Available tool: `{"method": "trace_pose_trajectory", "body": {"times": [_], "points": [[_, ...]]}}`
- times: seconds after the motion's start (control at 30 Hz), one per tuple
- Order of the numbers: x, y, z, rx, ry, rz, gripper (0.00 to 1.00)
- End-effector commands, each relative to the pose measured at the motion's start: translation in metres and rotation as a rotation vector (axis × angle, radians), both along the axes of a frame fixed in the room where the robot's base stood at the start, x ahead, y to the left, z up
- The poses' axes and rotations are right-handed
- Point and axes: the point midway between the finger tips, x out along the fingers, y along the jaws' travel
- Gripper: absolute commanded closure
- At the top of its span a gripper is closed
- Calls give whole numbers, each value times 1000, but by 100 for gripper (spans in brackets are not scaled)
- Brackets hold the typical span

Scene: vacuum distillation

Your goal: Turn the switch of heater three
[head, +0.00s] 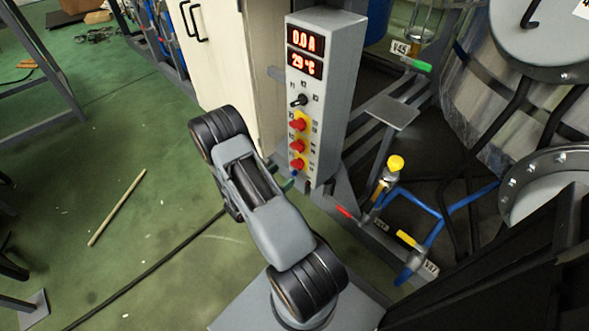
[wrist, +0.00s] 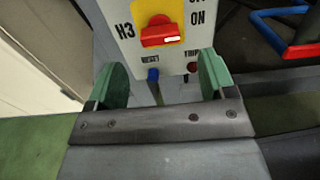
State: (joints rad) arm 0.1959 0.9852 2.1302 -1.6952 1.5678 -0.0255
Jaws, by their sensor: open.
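The heater three switch (wrist: 160,33) is a red knob on a yellow plate, labelled H3, at the top of the wrist view. A white mark shows on the knob's right part, with "ON" printed to the right; I cannot tell its setting for certain. In the head view it is the lowest red knob (head: 297,163) on the grey control box (head: 338,90). My gripper (wrist: 162,80) is open, its two green fingers apart and empty, below the knob and not touching it. In the head view my arm hides most of the gripper; a green finger shows near the box's lower end.
Two more red knobs (head: 298,135) and a black selector (head: 298,100) sit above. The displays (head: 305,52) read 0.0 A and 29 °C. A blue button (wrist: 153,74) and a dark red one marked TRIP (wrist: 191,67) sit below H3. Blue pipes (head: 420,208) with valves stand at right.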

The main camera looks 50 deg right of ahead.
Motion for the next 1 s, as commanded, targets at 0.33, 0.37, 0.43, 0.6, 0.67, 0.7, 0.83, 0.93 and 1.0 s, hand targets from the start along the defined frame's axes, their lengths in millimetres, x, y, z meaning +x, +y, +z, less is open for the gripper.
{"method": "trace_pose_trajectory", "body": {"times": [0.33,0.37,0.43,0.6,0.67,0.7,0.83,0.93,1.0], "points": [[-4,-51,-1,0,-1,-3,23],[-4,-53,-1,0,0,-3,23],[-4,-58,-1,0,0,-1,23],[-5,-63,0,0,0,0,23],[-5,-64,0,0,0,0,23],[-5,-64,0,0,0,0,23],[-5,-63,0,0,0,0,23],[-5,-63,0,0,0,0,30],[-5,-63,0,0,0,0,37]]}}
